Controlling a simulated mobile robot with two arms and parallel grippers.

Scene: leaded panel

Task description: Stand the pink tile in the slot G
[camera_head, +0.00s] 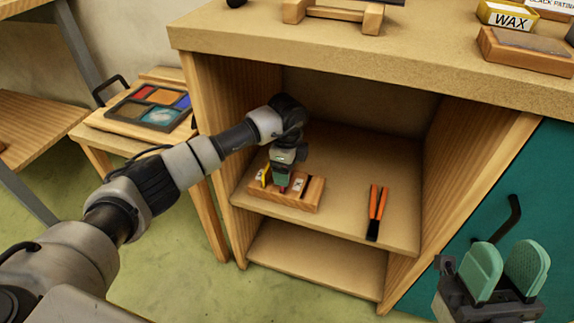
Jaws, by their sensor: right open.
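A small wooden rack (311,196) with pale letter labels stands on the cabinet's upper shelf. Its letters are too small to read, so I cannot tell which slot is G. My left gripper (282,180) points down at the rack, its green pad just above it. A small pink-red piece (283,189) shows right below the pad, at the rack; it may be the pink tile, mostly hidden. The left jaws are seen side-on, so their opening is unclear. My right gripper (503,268) is open and empty at the lower right, in front of the teal cabinet door.
A yellow piece (262,174) stands at the rack's left end. Orange-handled pliers (377,212) lie on the shelf to the right, with bare shelf between. Cabinet walls and the worktop (330,45) enclose the shelf. A stool at left holds a tray of coloured pieces (150,106).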

